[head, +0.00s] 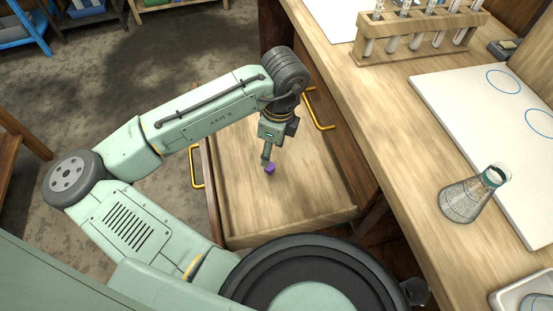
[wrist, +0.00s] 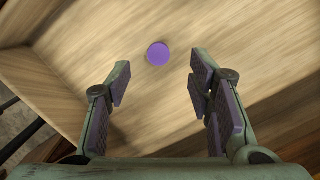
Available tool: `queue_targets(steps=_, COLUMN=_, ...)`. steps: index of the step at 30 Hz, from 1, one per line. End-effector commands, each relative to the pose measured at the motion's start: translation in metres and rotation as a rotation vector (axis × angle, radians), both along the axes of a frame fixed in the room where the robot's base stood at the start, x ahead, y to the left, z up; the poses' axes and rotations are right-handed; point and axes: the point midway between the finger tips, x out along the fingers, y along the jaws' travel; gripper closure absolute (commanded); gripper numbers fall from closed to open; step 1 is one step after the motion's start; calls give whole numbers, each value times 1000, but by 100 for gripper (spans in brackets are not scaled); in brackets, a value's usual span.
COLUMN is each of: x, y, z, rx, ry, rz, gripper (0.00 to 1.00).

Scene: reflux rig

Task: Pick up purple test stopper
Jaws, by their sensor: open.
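The purple test stopper (head: 270,169) lies on the bare wooden floor of an open drawer (head: 300,205). In the wrist view the purple stopper (wrist: 158,54) shows as a round purple disc, beyond the fingertips and between their lines. My gripper (head: 266,160) points down into the drawer, close to the stopper in the head view. In the wrist view my gripper (wrist: 160,77) is open, with its two purple-padded fingers apart and nothing between them. The exact height of the fingertips above the stopper is hard to tell.
The drawer walls surround the stopper, and yellow handles (head: 319,110) show nearby. On the counter to the right are a test tube rack (head: 418,45), a flask (head: 474,194) and a white board (head: 490,120). The rest of the drawer floor looks empty.

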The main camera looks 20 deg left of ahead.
Motion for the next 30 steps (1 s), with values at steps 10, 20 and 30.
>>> queue_targets(steps=10, x=0, y=3, z=-37, rx=-2, ry=-4, rz=2, gripper=52)
queue_targets(steps=20, x=-2, y=4, z=-81, rx=-2, ry=-5, rz=1, gripper=52)
queue_targets(steps=30, x=-1, y=4, z=-85, rx=-2, ry=-7, rz=1, gripper=55)
